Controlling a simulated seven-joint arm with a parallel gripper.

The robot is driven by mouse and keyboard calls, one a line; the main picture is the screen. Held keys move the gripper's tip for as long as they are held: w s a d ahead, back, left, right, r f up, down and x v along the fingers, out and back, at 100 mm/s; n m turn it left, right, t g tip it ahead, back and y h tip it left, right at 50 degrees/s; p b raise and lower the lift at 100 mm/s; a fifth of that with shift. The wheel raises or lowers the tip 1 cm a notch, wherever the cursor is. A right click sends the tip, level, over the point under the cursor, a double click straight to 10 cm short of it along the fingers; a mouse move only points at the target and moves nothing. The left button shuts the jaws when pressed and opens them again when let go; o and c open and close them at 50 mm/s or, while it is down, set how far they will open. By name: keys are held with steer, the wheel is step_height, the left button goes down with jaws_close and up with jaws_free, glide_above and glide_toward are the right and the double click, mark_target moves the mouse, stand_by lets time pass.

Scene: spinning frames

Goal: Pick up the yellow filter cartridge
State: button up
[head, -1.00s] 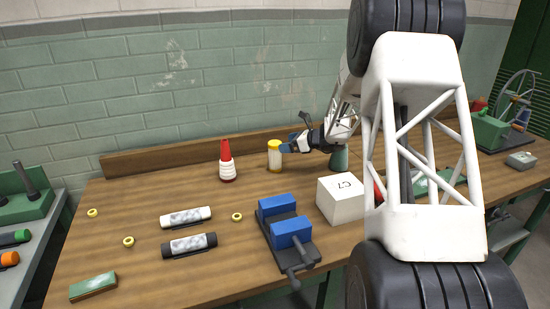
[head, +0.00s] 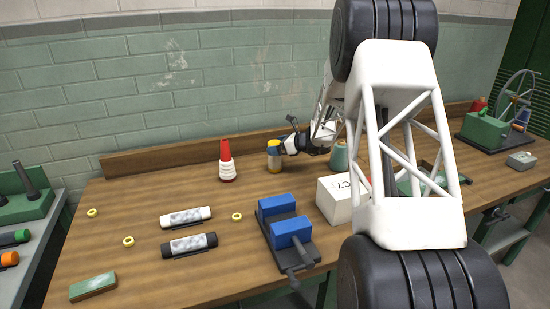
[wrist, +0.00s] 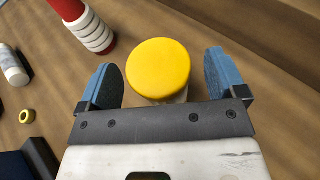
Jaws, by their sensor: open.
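The yellow filter cartridge (head: 274,164) stands upright near the back of the wooden bench, with a yellow cap on a pale body. In the wrist view its round yellow cap (wrist: 158,68) sits between the two blue fingers of my gripper (wrist: 163,82). The fingers are apart, with a gap on each side of the cap. In the head view my gripper (head: 279,149) is at the cartridge from the right and hides part of it. The cartridge's lower body is mostly hidden under its cap in the wrist view.
A red and white cone-shaped item (head: 226,163) stands left of the cartridge. A blue vise (head: 286,224) and a white box (head: 338,200) are nearer the front. White (head: 186,217) and dark (head: 190,245) cylinders lie at left. A teal item (head: 340,156) stands right, behind my arm.

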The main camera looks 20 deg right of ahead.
steer(key=shift+w+a+f, duration=0.2)
steer(key=shift+w+a, duration=0.15)
stand_by(0.3)
steer(key=c, duration=1.3)
steer(key=shift+r, duration=0.1)
steer(key=shift+c, duration=0.2)
steer(key=shift+r, duration=0.75)
step_height(320, 180, up, 2)
steer(key=shift+r, duration=0.1)
steer(key=s+a+r, duration=0.1)
steer(key=s+a, duration=0.2)
steer(key=s, duration=1.2)
steer(key=shift+s, duration=0.35)
steer(key=shift+r, duration=0.1)
